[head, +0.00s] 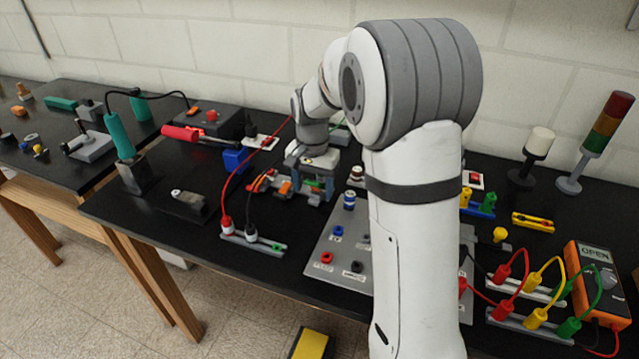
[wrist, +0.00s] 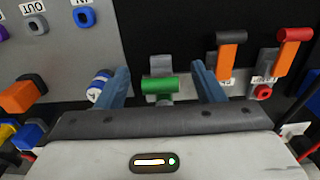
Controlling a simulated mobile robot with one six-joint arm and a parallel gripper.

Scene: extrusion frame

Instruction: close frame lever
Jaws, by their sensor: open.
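Three levers stand in a row in the wrist view: a green-handled one (wrist: 158,84), an orange one (wrist: 231,52) and a red-topped orange one (wrist: 289,50). A partly hidden label by the orange lever seems to begin with "FR"; no label shows by the green one, so I cannot tell surely which is the frame lever. My gripper (wrist: 161,74) is open, its blue fingers on either side of the green handle, with gaps on both sides. The right finger is close to the orange lever. In the head view my gripper (head: 312,186) is low over the table, hiding part of the levers.
A grey panel (wrist: 60,50) with IN and OUT labels and jacks lies beside the levers. A blue-and-white knob (wrist: 99,87) is just left of my left finger. Red and black cables (head: 226,190) rise left of my gripper. A blue block (head: 236,160) stands behind them.

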